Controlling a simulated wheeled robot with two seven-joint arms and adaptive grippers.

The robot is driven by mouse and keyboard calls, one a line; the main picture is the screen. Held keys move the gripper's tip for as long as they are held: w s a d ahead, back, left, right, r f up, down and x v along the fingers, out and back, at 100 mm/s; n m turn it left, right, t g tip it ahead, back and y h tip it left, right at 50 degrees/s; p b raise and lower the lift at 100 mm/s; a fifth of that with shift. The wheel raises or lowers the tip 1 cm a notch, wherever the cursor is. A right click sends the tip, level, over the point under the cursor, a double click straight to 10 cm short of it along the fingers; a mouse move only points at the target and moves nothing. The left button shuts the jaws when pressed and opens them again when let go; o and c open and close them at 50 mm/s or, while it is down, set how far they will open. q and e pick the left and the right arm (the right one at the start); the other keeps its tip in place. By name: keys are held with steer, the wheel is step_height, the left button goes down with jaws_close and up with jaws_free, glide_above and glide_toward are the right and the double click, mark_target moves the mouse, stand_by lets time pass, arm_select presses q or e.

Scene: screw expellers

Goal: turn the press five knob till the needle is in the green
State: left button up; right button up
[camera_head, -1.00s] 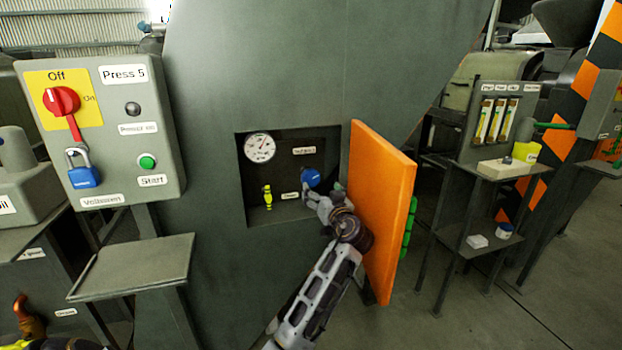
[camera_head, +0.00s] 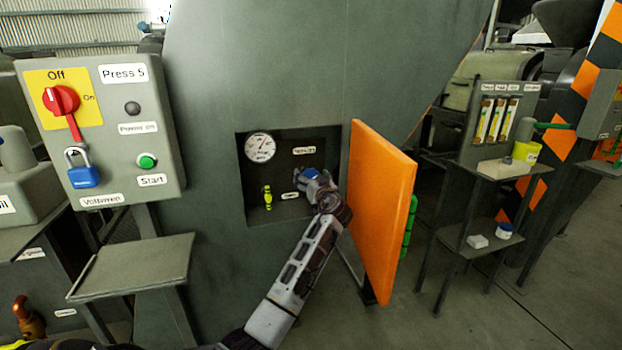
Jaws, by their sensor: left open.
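The blue knob (camera_head: 309,174) sits in a recess in the grey press body, partly hidden by my left gripper (camera_head: 313,180). The left gripper is open, with its fingers at the knob; I cannot tell whether they touch it. The round white gauge (camera_head: 260,147) is at the recess's upper left. Its needle and any green band are too small to read surely. A "Press 5" label (camera_head: 123,73) is on the grey control box (camera_head: 152,112) at left. My right gripper is not in view.
The orange door (camera_head: 380,210) stands open just right of my left arm. A small yellow-green valve handle (camera_head: 267,197) is below the gauge. A grey shelf (camera_head: 130,265) juts out at lower left. A side stand (camera_head: 470,195) is at right, with open floor before it.

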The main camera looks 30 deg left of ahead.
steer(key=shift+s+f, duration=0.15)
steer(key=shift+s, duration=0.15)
arm_select(q)
steer(key=c, duration=1)
steer(key=shift+c, duration=0.2)
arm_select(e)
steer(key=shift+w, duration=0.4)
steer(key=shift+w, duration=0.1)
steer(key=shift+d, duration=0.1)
